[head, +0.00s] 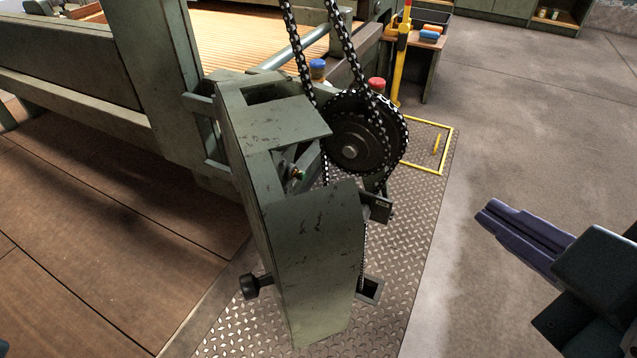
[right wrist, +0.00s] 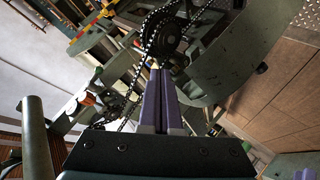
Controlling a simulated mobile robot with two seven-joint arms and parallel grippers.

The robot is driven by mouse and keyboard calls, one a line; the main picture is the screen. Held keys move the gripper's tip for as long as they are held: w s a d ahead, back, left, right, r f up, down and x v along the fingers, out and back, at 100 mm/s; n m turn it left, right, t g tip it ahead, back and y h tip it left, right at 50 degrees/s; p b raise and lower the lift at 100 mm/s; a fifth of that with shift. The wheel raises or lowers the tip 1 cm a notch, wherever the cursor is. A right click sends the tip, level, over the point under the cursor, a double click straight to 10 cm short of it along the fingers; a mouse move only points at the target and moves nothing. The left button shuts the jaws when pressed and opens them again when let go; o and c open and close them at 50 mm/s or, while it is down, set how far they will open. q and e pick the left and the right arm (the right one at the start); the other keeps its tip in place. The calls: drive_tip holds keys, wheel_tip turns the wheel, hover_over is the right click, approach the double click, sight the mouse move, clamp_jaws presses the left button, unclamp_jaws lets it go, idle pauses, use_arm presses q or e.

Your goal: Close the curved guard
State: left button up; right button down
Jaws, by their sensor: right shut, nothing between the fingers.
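The green guard (head: 315,250) stands below and in front of the chain wheel in the head view, its scuffed face turned towards me. It is swung away from the wheel, so the dark sprocket (head: 352,140) and its chain (head: 335,35) are exposed. A small dark tab (head: 377,207) juts from the guard's right side, and a black knob (head: 250,287) sits at its lower left. My right gripper (head: 487,214) is shut and empty, in free air right of the guard, touching nothing. Its purple fingers also show in the right wrist view (right wrist: 158,75). My left gripper is not in view.
The green machine frame (head: 165,90) rises behind and left of the guard. Blue (head: 317,68) and red (head: 376,85) buttons and a yellow post (head: 402,50) stand behind the sprocket. Open grey floor (head: 540,130) lies to the right.

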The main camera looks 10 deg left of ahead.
drive_tip(key=s+a+f+n+g+y+b, duration=0.1)
drive_tip(key=s+a+f+n+y+b, duration=0.2)
drive_tip(key=a+f+n+y+b, duration=0.5)
drive_tip(key=s+a+f+n+g+y+b, duration=0.1)
drive_tip(key=s+a+f+n+y+b, duration=0.35)
drive_tip(key=f+n+b, duration=0.75)
drive_tip(key=w+a+m+b, duration=0.25)
drive_tip(key=w+a, duration=0.45)
drive_tip(key=a, duration=0.4)
use_arm(q)
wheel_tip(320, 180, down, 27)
drive_tip(key=b, duration=0.1)
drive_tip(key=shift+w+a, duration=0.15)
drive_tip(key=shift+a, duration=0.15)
use_arm(e)
drive_tip(key=d, duration=0.1)
drive_tip(key=w+d, duration=0.2)
drive_tip(key=shift+w+d+f, duration=0.15)
drive_tip(key=shift+d+f, duration=0.1)
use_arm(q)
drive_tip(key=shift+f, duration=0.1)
